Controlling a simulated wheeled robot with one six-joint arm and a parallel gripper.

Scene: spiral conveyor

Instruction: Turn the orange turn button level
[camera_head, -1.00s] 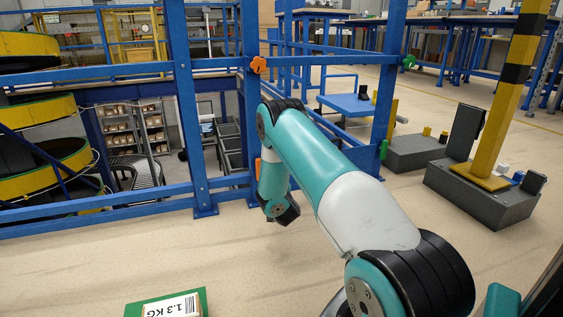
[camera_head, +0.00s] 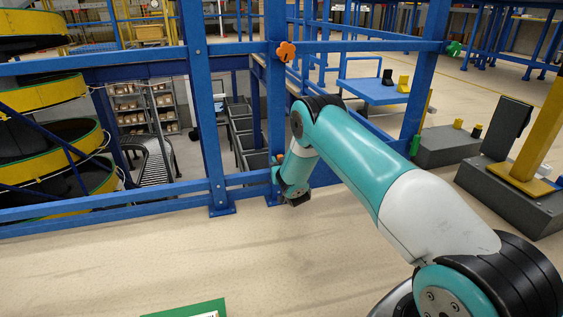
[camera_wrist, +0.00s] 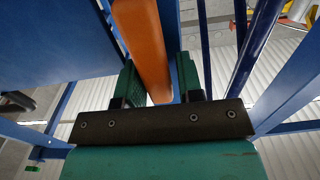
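An orange bar, the turn button (camera_wrist: 143,40), runs down the wrist view from the top and ends between the two green fingers of my gripper (camera_wrist: 162,85). The fingers stand either side of its end, with a narrow gap at the right finger; contact at the left finger is unclear. In the head view only a small orange bit of it (camera_head: 280,158) shows beside the blue post, above my wrist. I cannot tell how far the button is tilted.
An orange knob (camera_head: 286,51) and a green knob (camera_head: 454,48) sit on the upper blue rail (camera_head: 350,46). A yellow spiral conveyor (camera_head: 50,150) stands behind the frame at left. A green-edged box (camera_head: 185,310) lies at the bottom edge.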

